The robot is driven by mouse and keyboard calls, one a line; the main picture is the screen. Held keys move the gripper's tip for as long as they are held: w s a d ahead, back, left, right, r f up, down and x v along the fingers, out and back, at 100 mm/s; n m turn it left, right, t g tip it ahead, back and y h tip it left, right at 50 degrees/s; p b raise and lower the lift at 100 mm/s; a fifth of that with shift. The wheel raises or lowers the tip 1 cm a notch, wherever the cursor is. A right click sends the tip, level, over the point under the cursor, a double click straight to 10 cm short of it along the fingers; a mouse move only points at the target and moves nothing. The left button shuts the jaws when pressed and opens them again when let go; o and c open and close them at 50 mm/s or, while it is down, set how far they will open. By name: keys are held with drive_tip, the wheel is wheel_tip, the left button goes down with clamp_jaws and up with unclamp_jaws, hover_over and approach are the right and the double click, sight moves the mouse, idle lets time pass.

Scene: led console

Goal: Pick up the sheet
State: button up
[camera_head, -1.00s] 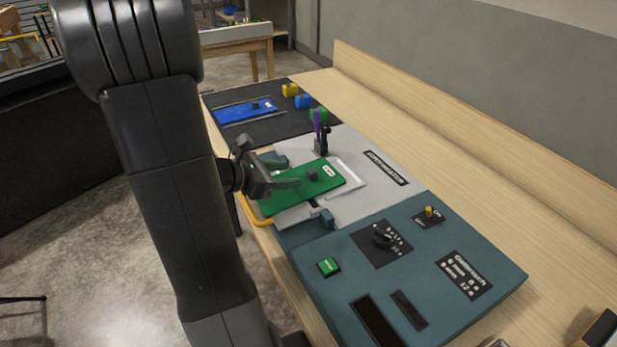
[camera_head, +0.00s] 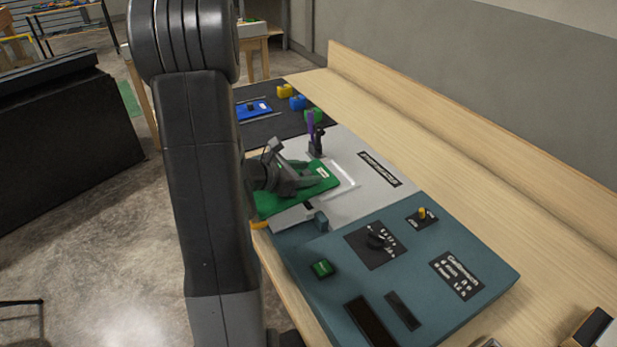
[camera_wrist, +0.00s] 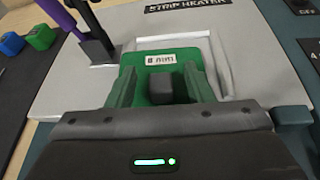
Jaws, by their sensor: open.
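A green sheet (camera_head: 280,206) with a white label lies at the near left part of the grey strip heater panel (camera_head: 372,200). In the wrist view the green sheet (camera_wrist: 160,57) carries a dark square knob (camera_wrist: 160,89). My gripper (camera_wrist: 158,80) is open, with one finger on each side of the knob and a visible gap to each. In the head view my gripper (camera_head: 306,178) is over the sheet and hides its knob. A blue sheet (camera_head: 250,110) with a dark knob lies on the black mat farther back.
A purple-handled tool in a black holder (camera_head: 315,140) stands just behind the green sheet. A teal console (camera_head: 400,270) with a dial and green button is in front. The wooden table's right side is mostly clear.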

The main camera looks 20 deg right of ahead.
drive_tip(key=shift+w+d+f, duration=0.1)
drive_tip(key=shift+d+f, duration=0.1)
drive_tip(key=shift+d, duration=0.3)
clamp_jaws()
drive_tip(key=shift+r, duration=0.2)
wheel_tip(320, 180, up, 17)
drive_tip(key=p, duration=0.1)
drive_tip(key=g+b, duration=0.1)
drive_tip(key=b, duration=0.8)
hover_over(320, 165)
drive_tip(key=s+a, duration=0.2)
drive_tip(key=s, duration=0.3)
drive_tip(key=f, duration=1.3)
drive_tip(key=shift+w+a, duration=0.15)
drive_tip(key=shift+w, duration=0.1)
drive_tip(key=shift+f+b, duration=1)
drive_tip(key=shift+f, duration=0.2)
